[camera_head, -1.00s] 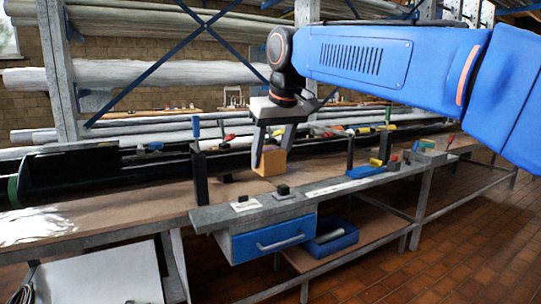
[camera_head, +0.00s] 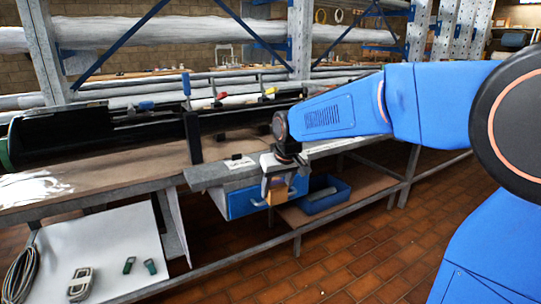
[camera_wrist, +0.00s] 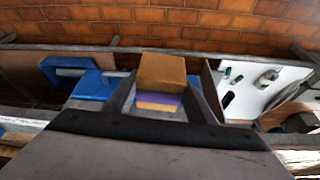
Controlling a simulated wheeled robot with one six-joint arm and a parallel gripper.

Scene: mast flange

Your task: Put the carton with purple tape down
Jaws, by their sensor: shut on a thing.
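The carton with purple tape (camera_wrist: 161,73) is a small brown box with a purple band, held between the fingers of my gripper (camera_wrist: 165,100) in the wrist view. In the head view my gripper (camera_head: 278,188) points down in front of the workbench edge, shut on the carton (camera_head: 277,195). The fingers partly hide the carton there. It hangs in front of the blue drawer (camera_head: 243,200), clear of the bench top.
A blue bin (camera_head: 325,196) stands on the lower shelf right of the drawer. A white board (camera_head: 100,250) with small metal and green parts lies at the lower left. A black post (camera_head: 193,138) stands on the bench. The brick floor in front is open.

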